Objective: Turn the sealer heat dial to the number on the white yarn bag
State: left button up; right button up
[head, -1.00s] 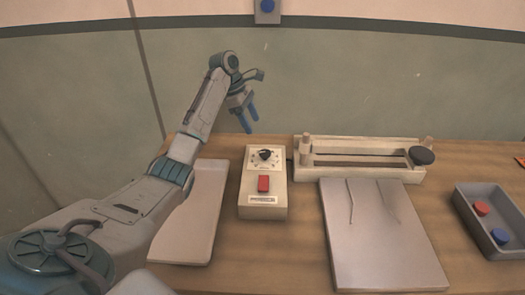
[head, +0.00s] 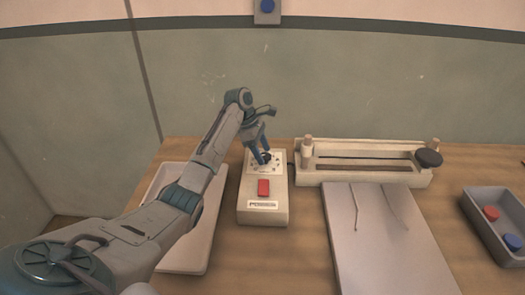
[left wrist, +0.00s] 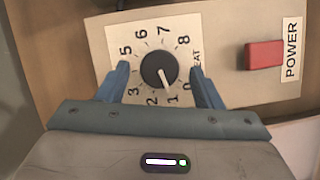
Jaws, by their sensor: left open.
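The heat dial (left wrist: 158,69) is a round black knob on a cream control box (head: 262,210). In the left wrist view its white pointer line aims at about the 1. The printed scale shows 0 to 3 and 5 to 8; the 4 is hidden behind a finger. My left gripper (head: 262,158) is open above the dial, its blue fingers (left wrist: 162,84) on either side of the knob with gaps visible. Whether the tips are down at knob height I cannot tell. The white yarn bag is not in view. My right gripper is not in view.
A red power switch (head: 263,187) sits in front of the dial. A bar sealer (head: 365,178) with a dark knob stands to the right, behind a grey board (head: 385,245) with two cords. A grey bin (head: 479,226) holds red and blue discs. A pale tray (head: 207,240) lies under my left arm.

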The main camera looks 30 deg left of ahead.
pick_arm(q)
jog(key=shift+w+d+f, duration=0.1)
jog(key=shift+f, duration=0.2)
